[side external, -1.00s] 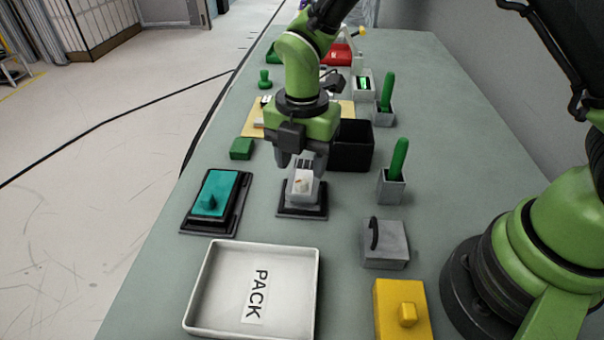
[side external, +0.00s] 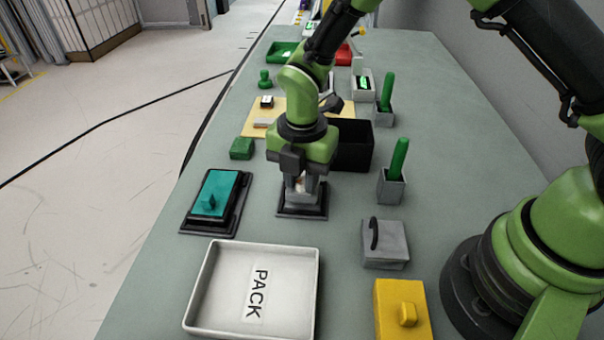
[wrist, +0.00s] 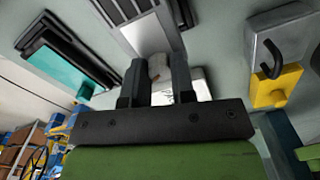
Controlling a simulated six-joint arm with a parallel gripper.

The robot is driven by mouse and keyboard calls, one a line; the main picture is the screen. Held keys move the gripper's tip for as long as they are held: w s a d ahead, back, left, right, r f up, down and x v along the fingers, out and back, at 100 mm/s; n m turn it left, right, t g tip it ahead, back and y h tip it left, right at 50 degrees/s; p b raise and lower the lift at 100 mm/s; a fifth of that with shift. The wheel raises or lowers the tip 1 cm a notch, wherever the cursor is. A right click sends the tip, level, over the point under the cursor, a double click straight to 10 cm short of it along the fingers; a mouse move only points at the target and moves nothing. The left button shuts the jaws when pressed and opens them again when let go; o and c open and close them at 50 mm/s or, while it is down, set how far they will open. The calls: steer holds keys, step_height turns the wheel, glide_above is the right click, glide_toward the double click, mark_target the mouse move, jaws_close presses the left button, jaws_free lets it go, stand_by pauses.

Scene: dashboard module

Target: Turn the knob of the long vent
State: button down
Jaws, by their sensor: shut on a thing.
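The long vent is a grey block with dark slats on a black base (side external: 303,212), below my gripper in the side external view. In the wrist view its slatted grey body (wrist: 157,36) reaches up from between the fingers. My gripper (side external: 302,188) points down at the vent. In the wrist view its two dark fingers (wrist: 157,72) stand on either side of a small pale knob (wrist: 158,66) and are shut on it. The fingers and wrist hide most of the vent's top in the side view, so the knob's angle is unclear.
A teal module on a black base (side external: 227,212) stands left of the vent. A white PACK tray (side external: 203,290) lies in front. A black bin (side external: 355,148) is close behind right. A grey holder with a green handle (side external: 391,188) and a grey hooked block (side external: 388,250) stand right.

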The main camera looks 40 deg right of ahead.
mark_target(302, 180)
steer(key=shift+m, duration=3.1)
steer(key=c, duration=0.9)
jaws_free()
steer(key=shift+c, duration=0.2)
step_height(302, 180, up, 10)
